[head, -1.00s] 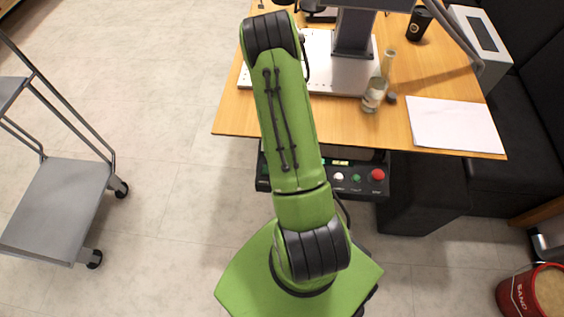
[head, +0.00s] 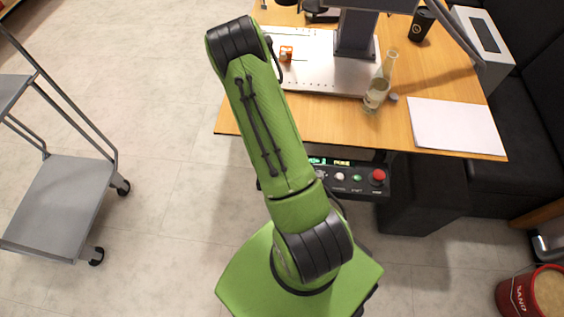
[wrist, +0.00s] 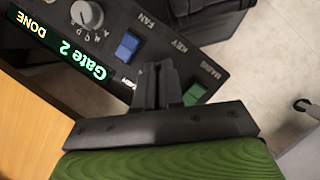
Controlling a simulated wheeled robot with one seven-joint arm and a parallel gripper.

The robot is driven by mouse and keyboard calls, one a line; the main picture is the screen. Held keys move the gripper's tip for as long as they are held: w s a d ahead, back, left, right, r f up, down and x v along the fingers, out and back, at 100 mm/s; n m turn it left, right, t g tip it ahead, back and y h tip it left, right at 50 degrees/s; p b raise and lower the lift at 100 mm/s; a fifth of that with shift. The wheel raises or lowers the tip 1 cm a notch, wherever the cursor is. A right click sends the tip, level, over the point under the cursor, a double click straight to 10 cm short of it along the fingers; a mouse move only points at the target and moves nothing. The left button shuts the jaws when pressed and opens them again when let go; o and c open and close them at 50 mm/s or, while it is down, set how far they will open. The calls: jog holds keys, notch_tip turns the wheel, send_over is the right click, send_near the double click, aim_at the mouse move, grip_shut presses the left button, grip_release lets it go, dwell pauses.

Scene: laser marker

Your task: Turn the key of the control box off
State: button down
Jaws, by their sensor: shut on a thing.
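The control box (head: 345,187) is under the table's front edge in the head view, partly hidden by my arm. In the wrist view its dark panel (wrist: 150,42) fills the upper middle, with a blue switch (wrist: 127,46) by the FAN label and a green switch (wrist: 194,94) by the MAINS label. My gripper (wrist: 163,72) is at the panel between these switches, below the KEY label. It is shut on the key, which its fingers hide, so I cannot tell how the key is turned. The gripper is hidden in the head view.
The panel has a grey dial (wrist: 86,14) and a lit display (wrist: 58,45) reading "Gate 2" and "DONE". A red button (head: 378,176) is at its right end. A cart (head: 62,205) stands left.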

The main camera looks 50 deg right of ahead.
dwell(0.4)
jog(key=c, duration=1.3)
grip_release()
jog(key=shift+o, duration=0.2)
jog(key=p+v, duration=0.4)
jog(key=v, duration=1.1)
jog(key=shift+r, duration=0.4)
jog(key=shift+w, duration=0.1)
jog(key=a+r+t+p, duration=0.1)
jog(key=a+r, duration=0.1)
jog(key=r, duration=0.3)
jog(key=a+r+t, duration=0.1)
jog(key=a+r, duration=0.2)
jog(key=r, duration=0.1)
jog(key=s+a+r+n+t+p, duration=0.1)
jog(key=s+a+r+t+p, duration=0.2)
jog(key=s+a+r+t, duration=0.5)
jog(key=s+a+r, duration=0.5)
jog(key=r, duration=0.4)
jog(key=shift+s+h, duration=0.3)
jog(key=shift+s, duration=0.05)
